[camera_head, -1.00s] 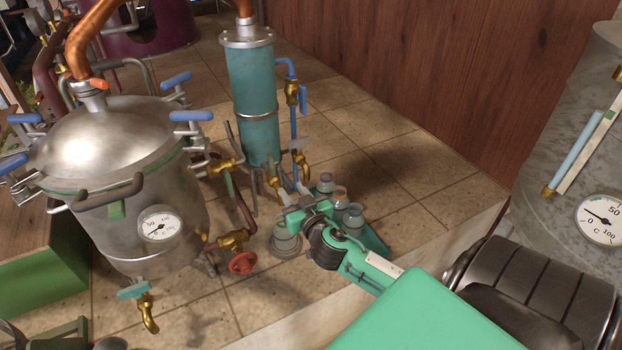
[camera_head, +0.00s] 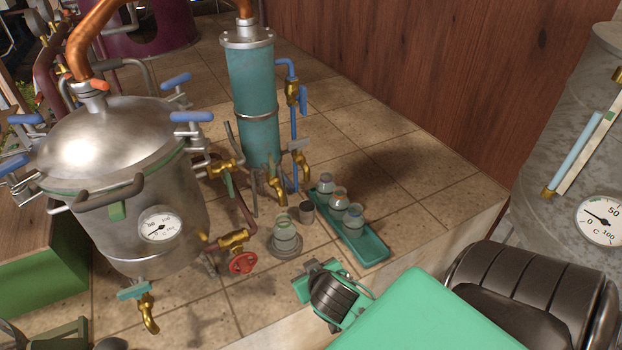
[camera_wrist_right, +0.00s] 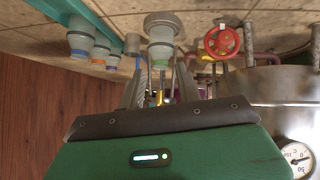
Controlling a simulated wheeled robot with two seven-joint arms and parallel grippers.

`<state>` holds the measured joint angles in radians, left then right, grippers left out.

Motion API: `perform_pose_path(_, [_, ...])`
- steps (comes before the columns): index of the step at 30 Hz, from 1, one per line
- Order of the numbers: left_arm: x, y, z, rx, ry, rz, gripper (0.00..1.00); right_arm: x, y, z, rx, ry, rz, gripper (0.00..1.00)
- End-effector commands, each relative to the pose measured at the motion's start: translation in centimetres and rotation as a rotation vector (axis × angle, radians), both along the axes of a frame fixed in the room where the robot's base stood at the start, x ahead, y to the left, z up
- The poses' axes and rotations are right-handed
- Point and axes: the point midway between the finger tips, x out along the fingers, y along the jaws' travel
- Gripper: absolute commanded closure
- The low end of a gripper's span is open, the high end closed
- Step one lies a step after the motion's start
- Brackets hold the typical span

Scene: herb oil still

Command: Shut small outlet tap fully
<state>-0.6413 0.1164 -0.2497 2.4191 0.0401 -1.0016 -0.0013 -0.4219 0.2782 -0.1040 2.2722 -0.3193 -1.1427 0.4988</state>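The small brass outlet tap (camera_head: 276,188) is low at the foot of the teal condenser column (camera_head: 253,95). Its spout points down above a glass jar (camera_head: 285,236) on a round grey base. The handle position is too small to tell. A second brass tap (camera_head: 302,168) with a grey lever is just right of it. My right gripper (camera_head: 318,275) is nearer the camera than the jar, clear of the tap. In the right wrist view its two fingers (camera_wrist_right: 161,90) are apart with nothing seen gripped; the jar (camera_wrist_right: 160,45) shows beyond them.
A teal tray (camera_head: 372,252) with several small bottles stands right of the jar, with a small grey cup (camera_head: 306,210) between. A red valve wheel (camera_head: 243,262) is left of the jar, beside the steel pot (camera_head: 120,180). Tiled floor at right is clear.

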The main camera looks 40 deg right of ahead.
Motion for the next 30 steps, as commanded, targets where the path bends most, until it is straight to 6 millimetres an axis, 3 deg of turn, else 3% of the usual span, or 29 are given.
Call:
perform_pose_path(6, [0.0,0.0,0.0,0.000,0.000,0.000,0.64,-1.2,0.9,-0.7,0.011,0.060,0.023,0.66])
perform_pose_path(19, [0.1,0.0,-0.7,0.004,0.007,0.001,0.64,-1.3,1.0,-1.5,0.011,0.077,0.030,0.66])
perform_pose_path(23, [0.5,0.1,-4.6,0.023,0.045,0.003,0.64,-1.2,1.2,-5.2,0.012,0.126,0.056,0.66])
perform_pose_path(30, [0.2,1.3,-17.2,0.085,0.168,0.014,0.64,-2.6,2.2,-17.5,0.027,0.278,0.147,0.66])
